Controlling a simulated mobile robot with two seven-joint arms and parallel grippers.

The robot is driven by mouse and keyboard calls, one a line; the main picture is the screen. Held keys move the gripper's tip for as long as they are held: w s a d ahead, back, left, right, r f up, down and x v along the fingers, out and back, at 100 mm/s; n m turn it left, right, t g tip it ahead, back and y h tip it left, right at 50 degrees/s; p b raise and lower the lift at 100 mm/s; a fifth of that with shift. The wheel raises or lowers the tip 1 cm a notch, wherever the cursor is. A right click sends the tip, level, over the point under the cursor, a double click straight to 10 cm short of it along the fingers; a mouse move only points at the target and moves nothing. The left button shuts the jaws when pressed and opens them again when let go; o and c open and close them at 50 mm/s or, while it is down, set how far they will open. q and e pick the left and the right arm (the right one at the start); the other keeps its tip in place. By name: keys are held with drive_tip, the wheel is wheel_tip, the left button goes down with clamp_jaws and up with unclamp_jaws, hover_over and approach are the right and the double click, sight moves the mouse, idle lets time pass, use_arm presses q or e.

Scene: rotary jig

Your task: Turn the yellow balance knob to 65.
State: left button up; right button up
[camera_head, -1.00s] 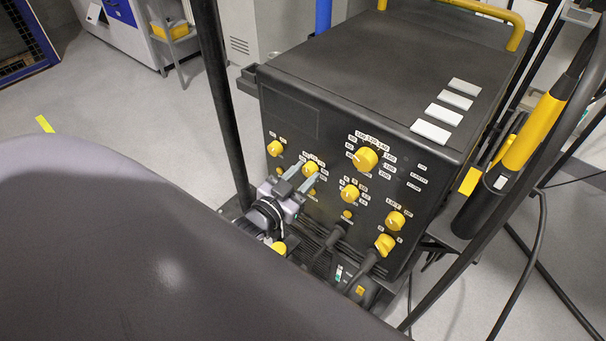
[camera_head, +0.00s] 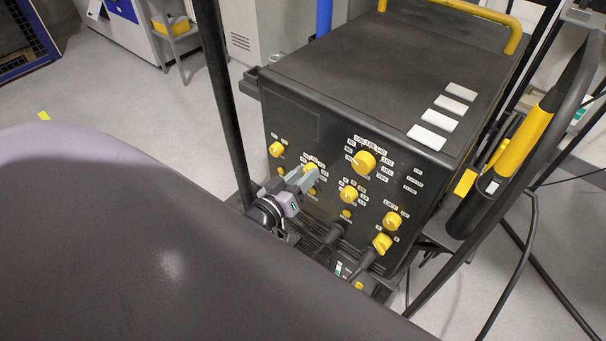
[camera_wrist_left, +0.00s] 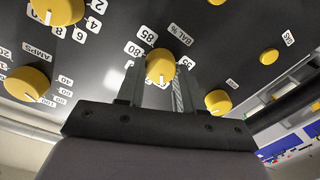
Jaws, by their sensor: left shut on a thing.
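The yellow balance knob (camera_head: 310,167) is on the upper middle of the black machine's front panel, partly hidden by my left gripper (camera_head: 304,176). In the left wrist view the same knob (camera_wrist_left: 160,66) sits under the "BAL %" label, with white number tags such as 85 around it. The fingers of my left gripper (camera_wrist_left: 160,72) stand on both sides of the knob and are shut on it. A white mark on the knob points down in that view; the number it meets cannot be read with certainty. My right gripper is out of view.
Other yellow knobs surround it: a large one (camera_head: 363,161), one at the left (camera_head: 276,149) and one at the lower right (camera_head: 348,195). Cables plug in below. A dark post (camera_head: 222,95) stands left of the machine. A yellow-and-black handle (camera_head: 525,135) is at the right.

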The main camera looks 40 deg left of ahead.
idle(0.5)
use_arm(q)
drive_tip(key=o, duration=1)
drive_tip(key=shift+o, duration=0.2)
drive_tip(key=shift+s, duration=0.1)
drive_tip(key=s, duration=0.7)
drive_tip(key=shift+a+r, duration=0.15)
drive_tip(key=s+d+f+m+g, duration=0.2)
drive_tip(key=s+d+m+g, duration=0.1)
drive_tip(key=s+d, duration=0.2)
drive_tip(key=s+d+f+m+g+h+p, duration=0.1)
drive_tip(key=s+d+f+m+g, duration=0.2)
drive_tip(key=s+d+m+g, duration=0.1)
drive_tip(key=shift+s+d+h+p, duration=0.3)
drive_tip(key=shift+s+d, duration=0.2)
drive_tip(key=shift+s, duration=0.45)
